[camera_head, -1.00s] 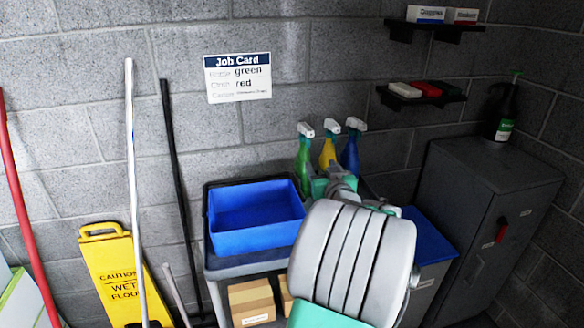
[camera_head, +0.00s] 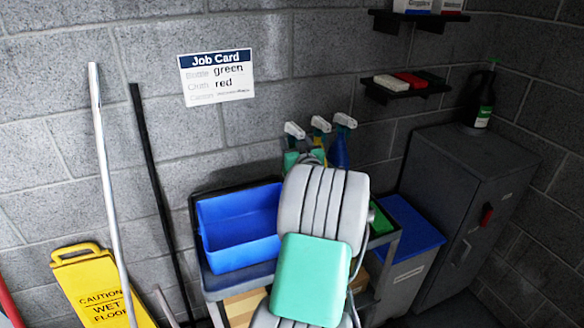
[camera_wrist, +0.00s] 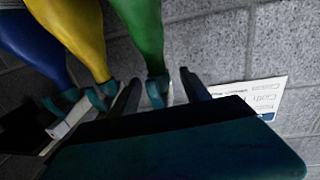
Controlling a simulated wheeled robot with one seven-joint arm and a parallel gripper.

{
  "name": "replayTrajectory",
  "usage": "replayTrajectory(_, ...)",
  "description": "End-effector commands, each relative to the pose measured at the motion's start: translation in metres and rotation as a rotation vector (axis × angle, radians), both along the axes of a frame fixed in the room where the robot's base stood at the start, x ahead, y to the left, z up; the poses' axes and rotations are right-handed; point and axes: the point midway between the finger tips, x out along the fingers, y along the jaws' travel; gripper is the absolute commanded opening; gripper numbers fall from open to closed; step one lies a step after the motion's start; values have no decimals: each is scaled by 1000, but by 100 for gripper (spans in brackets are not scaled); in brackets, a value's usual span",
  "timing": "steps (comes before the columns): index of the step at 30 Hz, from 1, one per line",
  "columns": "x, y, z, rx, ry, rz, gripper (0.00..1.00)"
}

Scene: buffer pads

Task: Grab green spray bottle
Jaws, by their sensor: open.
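The green spray bottle stands leftmost of three spray bottles in the head view, its white head (camera_head: 294,130) showing above my arm and most of its body hidden. In the wrist view, which is turned over, its green body (camera_wrist: 142,28) enters from the top and its neck and trigger head reach down between the fingers. My gripper (camera_wrist: 160,86) is open, with one dark finger on either side of the bottle's neck. I cannot tell whether either finger touches it. In the head view my arm hides the fingers.
A yellow bottle (camera_wrist: 78,35) and a blue bottle (camera_wrist: 32,42) stand close beside the green one. A blue bin (camera_head: 236,258) sits on the cart at left. The block wall with the job card (camera_head: 217,78) is close behind.

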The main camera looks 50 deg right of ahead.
Motion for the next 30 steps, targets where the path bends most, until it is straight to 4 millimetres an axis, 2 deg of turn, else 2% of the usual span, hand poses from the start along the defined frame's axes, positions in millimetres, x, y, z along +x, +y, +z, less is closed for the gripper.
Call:
replayTrajectory(6,0,-2,0,-1,-1,-2,54)
replayTrajectory(26,-1,-2,0,0,0,-3,0)
replayTrajectory(30,-1,-2,0,0,0,-3,0)
